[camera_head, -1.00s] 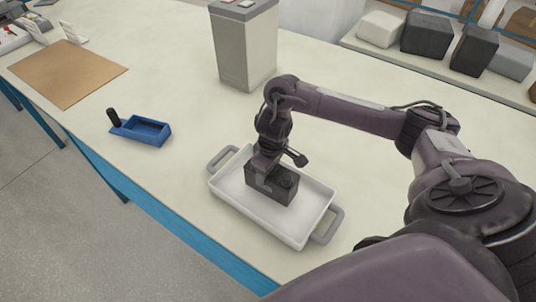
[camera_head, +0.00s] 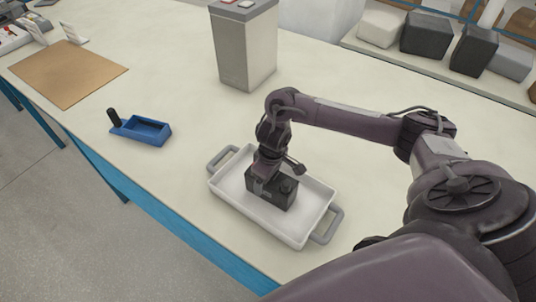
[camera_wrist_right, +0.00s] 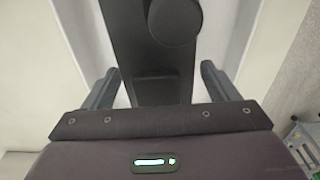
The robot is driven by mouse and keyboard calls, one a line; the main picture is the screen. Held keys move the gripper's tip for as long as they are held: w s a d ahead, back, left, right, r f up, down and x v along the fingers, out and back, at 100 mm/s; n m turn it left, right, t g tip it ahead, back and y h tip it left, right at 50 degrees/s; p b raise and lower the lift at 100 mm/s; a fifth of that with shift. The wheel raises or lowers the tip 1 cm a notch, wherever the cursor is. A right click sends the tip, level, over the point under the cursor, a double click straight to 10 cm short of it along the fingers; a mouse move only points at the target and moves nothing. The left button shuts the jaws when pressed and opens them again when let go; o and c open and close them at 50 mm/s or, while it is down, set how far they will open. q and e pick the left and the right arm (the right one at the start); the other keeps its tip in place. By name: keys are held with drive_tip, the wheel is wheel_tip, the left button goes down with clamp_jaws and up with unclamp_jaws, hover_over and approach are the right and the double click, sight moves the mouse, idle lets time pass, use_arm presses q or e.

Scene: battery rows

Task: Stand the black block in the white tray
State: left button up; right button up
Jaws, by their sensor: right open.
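The black block (camera_head: 284,199) is inside the white tray (camera_head: 320,222), upright on the tray floor as far as I can see. A round black knob shows on the block. My right gripper (camera_head: 262,184) is over the left part of the block, low in the tray. In the right wrist view the block (camera_wrist_right: 155,60) runs between the two fingers of my right gripper (camera_wrist_right: 157,85). The fingers are open, with a gap on each side of the block. My left gripper is not in view.
A blue open box with a black handle (camera_head: 147,131) lies left of the tray. A tall grey bin (camera_head: 245,50) stands behind. A brown board (camera_head: 68,74) lies at the far left. Several blocks sit on a shelf at the back right. Table around the tray is clear.

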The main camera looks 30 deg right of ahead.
drive_tip(key=shift+r, duration=0.1)
drive_tip(key=shift+r, duration=0.35)
drive_tip(key=r+p, duration=0.1)
drive_tip(key=r, duration=0.2)
drive_tip(key=r+p, duration=0.1)
drive_tip(key=r, duration=0.3)
drive_tip(key=s+r+p, duration=0.1)
drive_tip(key=r+p, duration=0.1)
drive_tip(key=r, duration=0.2)
drive_tip(key=shift+d+r, duration=0.1)
drive_tip(key=shift+d, duration=0.1)
